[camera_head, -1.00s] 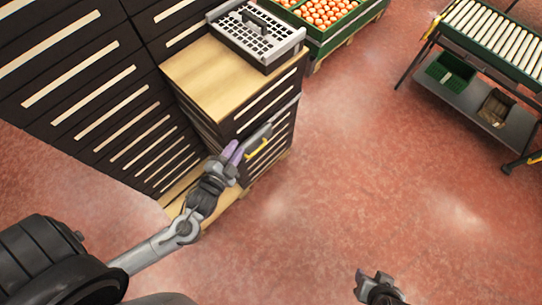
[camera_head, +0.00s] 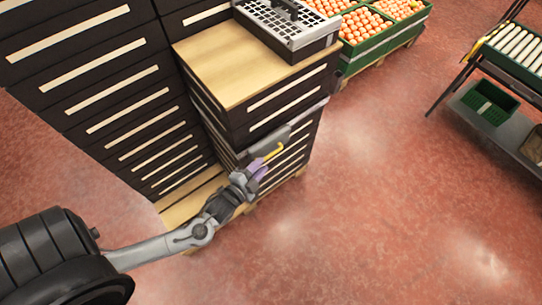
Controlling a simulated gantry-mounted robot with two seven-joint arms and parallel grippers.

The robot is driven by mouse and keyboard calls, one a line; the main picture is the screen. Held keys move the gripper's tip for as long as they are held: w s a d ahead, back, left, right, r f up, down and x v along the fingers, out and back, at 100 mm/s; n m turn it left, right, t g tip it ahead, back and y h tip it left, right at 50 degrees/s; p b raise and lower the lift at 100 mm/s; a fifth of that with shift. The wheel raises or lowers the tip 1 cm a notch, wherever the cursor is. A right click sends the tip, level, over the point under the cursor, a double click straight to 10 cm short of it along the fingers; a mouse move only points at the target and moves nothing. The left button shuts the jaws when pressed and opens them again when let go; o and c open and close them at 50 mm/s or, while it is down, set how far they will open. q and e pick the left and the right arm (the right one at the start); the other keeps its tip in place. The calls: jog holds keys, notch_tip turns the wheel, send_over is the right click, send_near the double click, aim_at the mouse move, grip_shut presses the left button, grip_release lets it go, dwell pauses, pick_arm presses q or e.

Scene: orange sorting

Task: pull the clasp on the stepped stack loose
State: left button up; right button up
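The stepped stack (camera_head: 222,62) is made of dark drawer-like layers with pale strips and has a light wooden top at its lower step. A grey clasp plate (camera_head: 268,140) with a yellow handle (camera_head: 274,152) sits on its front right side. My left gripper (camera_head: 259,170), with purple fingertips, is right at the clasp, just below and left of the yellow handle. The fingertips overlap the handle's lower end in the picture; whether they are closed on it is too small to tell. My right gripper is out of view.
A grey slotted crate (camera_head: 290,52) stands on the wooden top. Green crates of oranges (camera_head: 366,26) stand behind on a pallet. A roller conveyor (camera_head: 520,52) with a green basket (camera_head: 489,101) on its lower shelf is at the right. The red floor (camera_head: 390,200) between is clear.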

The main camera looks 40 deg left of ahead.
aim_at(268, 158)
pick_arm(q)
jog(key=b+x, duration=0.2)
jog(key=x, duration=0.5)
jog(key=shift+c, duration=0.3)
grip_shut()
